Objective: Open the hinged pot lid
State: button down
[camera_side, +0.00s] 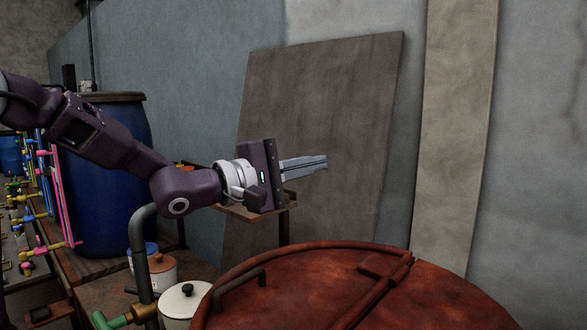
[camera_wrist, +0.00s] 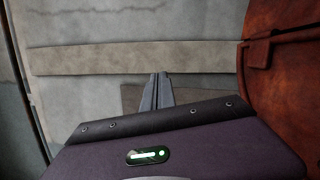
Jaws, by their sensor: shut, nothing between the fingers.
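A large round rust-red lid (camera_side: 300,288) lies at the bottom of the side view, closed flat as far as it shows. It has a bar handle (camera_side: 238,286) on its left part and a hinge band (camera_side: 378,275) across it. My gripper (camera_side: 326,162) is above and behind the lid, apart from it, with its fingers pointing right. The fingers are shut with nothing between them. In the wrist view, the gripper (camera_wrist: 162,76) points toward the wall, and the rust-red lid (camera_wrist: 285,85) shows at the right edge. The pot's body is hidden below the frame.
A blue barrel (camera_side: 105,185) stands at the left. A white lidded pot (camera_side: 185,303) and a smaller pot (camera_side: 160,270) stand by a grey pipe (camera_side: 138,250). A small wooden shelf (camera_side: 270,211) is under my gripper. A brown panel (camera_side: 330,110) leans on the wall behind.

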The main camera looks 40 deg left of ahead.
jog(key=shift+x, duration=1.4)
dwell(0.4)
